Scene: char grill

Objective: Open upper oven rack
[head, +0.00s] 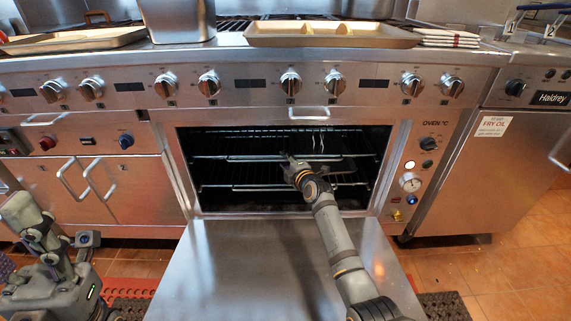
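The oven (180,157) stands in the middle of the head view with its door (235,270) folded down flat toward me. Inside are an upper rack (235,156) and a lower rack (235,187), each with a front rail; both appear to sit inside the cavity. My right arm reaches over the open door, and my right gripper (288,158) is at the middle of the upper rack's front rail. Its fingers are small and dark against the cavity, so their opening and any contact are unclear. My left arm is at the lower left; its fingertips are not visible.
Control knobs (290,83) and a handle (308,113) sit above the oven opening. Trays (335,40) and a metal container (178,20) stand on top. Cabinets flank the left, and a fryer (522,150) stands on the right. Tiled floor (500,270) is clear at lower right.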

